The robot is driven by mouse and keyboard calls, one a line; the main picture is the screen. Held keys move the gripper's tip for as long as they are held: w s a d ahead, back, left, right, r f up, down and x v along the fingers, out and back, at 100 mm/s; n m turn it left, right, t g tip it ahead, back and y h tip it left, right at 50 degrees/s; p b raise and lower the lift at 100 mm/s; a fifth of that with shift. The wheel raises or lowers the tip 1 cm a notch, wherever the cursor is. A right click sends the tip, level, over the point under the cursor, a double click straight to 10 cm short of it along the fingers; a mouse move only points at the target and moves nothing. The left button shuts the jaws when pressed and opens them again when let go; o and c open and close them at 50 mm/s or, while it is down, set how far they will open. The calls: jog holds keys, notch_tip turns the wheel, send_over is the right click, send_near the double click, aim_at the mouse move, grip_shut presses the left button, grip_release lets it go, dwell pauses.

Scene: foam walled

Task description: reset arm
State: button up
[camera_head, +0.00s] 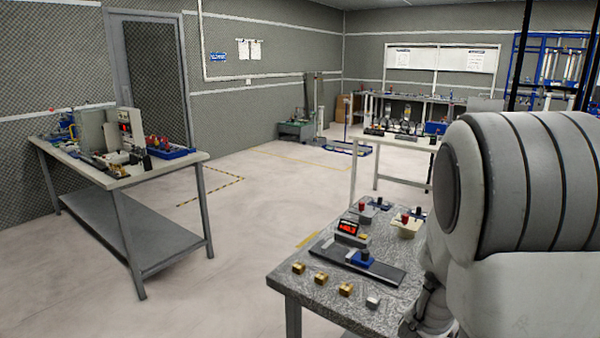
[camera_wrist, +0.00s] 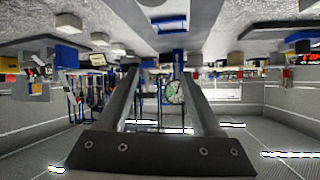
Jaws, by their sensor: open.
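My gripper (camera_wrist: 155,75) shows in the wrist view with its two dark fingers apart and nothing between them. The picture there appears upside down, with a speckled grey bench top along its upper part. In the head view my white arm covers the right side, and the gripper cannot be made out clearly beside the bench (camera_head: 290,276). On that bench lie several small brass blocks (camera_head: 321,278), a small pale block (camera_head: 373,302), a dark rail with a blue block (camera_head: 363,258) and a unit with a red display (camera_head: 347,228).
Red-topped parts (camera_head: 405,222) stand at the bench's far side. A second table (camera_head: 125,180) with parts and a blue tray (camera_head: 168,152) is at the left. A white-topped table (camera_head: 390,141) stands behind. Floor between the left table and the bench is clear.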

jog(key=s+a+r+n+t+y+p, duration=0.1)
jog(key=a+r+n+y, duration=0.2)
jog(key=a+r+y, duration=0.45)
jog(key=a+r+n+t+y+p, duration=0.1)
jog(key=a+r+n+y+p, duration=0.3)
jog(key=a, duration=0.7)
jog(key=s+a+r+n+g+h, duration=0.1)
jog(key=s+a+r+n+g, duration=0.1)
jog(key=s, duration=0.6)
jog(key=s+a+r+n+g+h, duration=0.1)
jog(key=s+a+r+n+g, duration=0.1)
jog(key=s+r, duration=0.3)
jog(key=s, duration=0.4)
jog(key=shift+r+n, duration=0.3)
